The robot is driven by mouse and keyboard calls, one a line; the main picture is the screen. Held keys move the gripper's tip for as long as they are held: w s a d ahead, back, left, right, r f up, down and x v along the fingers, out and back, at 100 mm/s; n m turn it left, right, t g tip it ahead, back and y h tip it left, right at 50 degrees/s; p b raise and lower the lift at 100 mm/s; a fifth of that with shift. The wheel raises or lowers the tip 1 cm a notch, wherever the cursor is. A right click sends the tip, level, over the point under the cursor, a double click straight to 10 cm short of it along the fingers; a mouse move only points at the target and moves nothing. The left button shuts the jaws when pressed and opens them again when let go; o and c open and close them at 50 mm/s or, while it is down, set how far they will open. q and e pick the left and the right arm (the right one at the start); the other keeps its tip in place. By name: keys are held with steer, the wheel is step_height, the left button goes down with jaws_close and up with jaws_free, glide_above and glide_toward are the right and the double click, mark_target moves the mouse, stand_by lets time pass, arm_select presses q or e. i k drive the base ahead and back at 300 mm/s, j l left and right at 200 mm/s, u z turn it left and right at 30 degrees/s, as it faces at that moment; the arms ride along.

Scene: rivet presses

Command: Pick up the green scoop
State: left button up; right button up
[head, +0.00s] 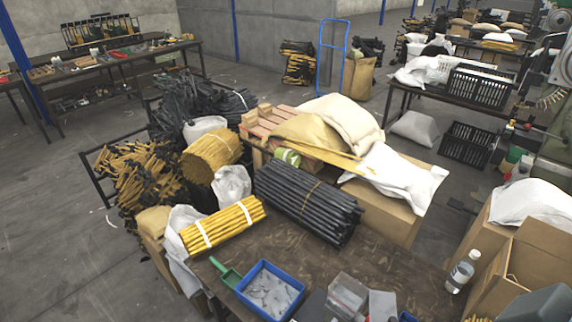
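A green scoop (228,275) lies on the dark tabletop (345,262) at the bottom middle of the head view. It is just left of a blue tray (243,290), with one end close to the tray's left wall; I cannot tell whether they touch. The blue tray holds pale, clear-looking pieces. Neither of my grippers is in view.
Bundles of yellow rods (222,227) and black rods (308,203) lie behind the scoop. Clear containers (347,295) and a clear bottle (461,272) stand to the right. An open cardboard box (525,262) is at the right edge. Some tabletop is bare behind the tray.

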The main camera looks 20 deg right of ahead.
mark_target(231, 278)
steer(key=i+u, duration=0.3)
steer(key=i, duration=0.15)
steer(key=i+l+u, duration=0.1)
steer(key=i+u, duration=0.15)
steer(key=i, duration=0.25)
steer(key=i+l+u, duration=0.15)
steer(key=i+u, duration=0.15)
steer(key=i, duration=0.15)
